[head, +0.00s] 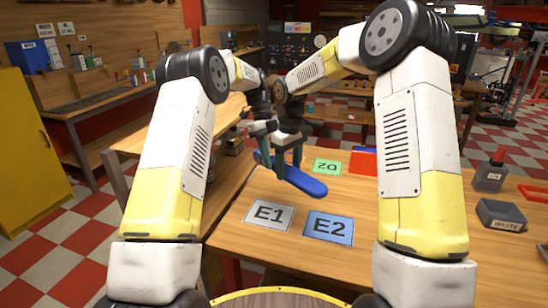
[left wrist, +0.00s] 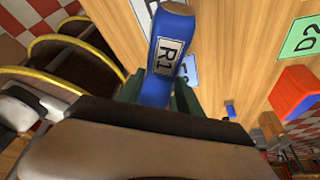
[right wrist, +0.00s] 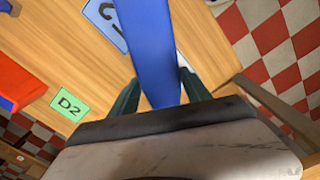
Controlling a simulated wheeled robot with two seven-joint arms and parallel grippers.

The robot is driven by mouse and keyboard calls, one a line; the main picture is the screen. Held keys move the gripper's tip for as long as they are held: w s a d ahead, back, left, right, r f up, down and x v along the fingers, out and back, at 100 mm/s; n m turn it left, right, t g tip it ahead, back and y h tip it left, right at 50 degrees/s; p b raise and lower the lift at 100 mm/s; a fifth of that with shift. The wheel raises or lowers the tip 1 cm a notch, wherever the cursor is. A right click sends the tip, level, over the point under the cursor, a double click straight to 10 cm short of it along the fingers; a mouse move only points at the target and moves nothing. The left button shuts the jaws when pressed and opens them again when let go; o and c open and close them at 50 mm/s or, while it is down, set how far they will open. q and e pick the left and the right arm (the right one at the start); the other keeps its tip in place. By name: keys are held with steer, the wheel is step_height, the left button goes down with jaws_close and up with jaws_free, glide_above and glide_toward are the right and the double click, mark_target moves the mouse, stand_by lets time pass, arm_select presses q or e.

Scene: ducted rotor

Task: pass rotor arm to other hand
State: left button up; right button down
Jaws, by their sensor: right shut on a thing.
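The rotor arm (head: 308,184) is a long blue bar, held tilted above the table in the head view. Its end with the R1 label (left wrist: 170,52) shows in the left wrist view. My right gripper (head: 289,170) is shut on the bar; in the right wrist view the blue bar (right wrist: 155,50) runs between its green fingers. My left gripper (head: 262,145) is close beside it, at the bar's far-left end. In the left wrist view its fingers stand on both sides of the bar, but I cannot tell whether they grip it.
A grey waste box (head: 502,215) and a dark red-topped bottle (head: 490,173) stand at the right. The table's front is clear.

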arm_select(q)
jaws_close()
arm_select(e)
steer(key=shift+a, duration=0.1)
steer(key=shift+c, duration=2.1)
jaws_free()
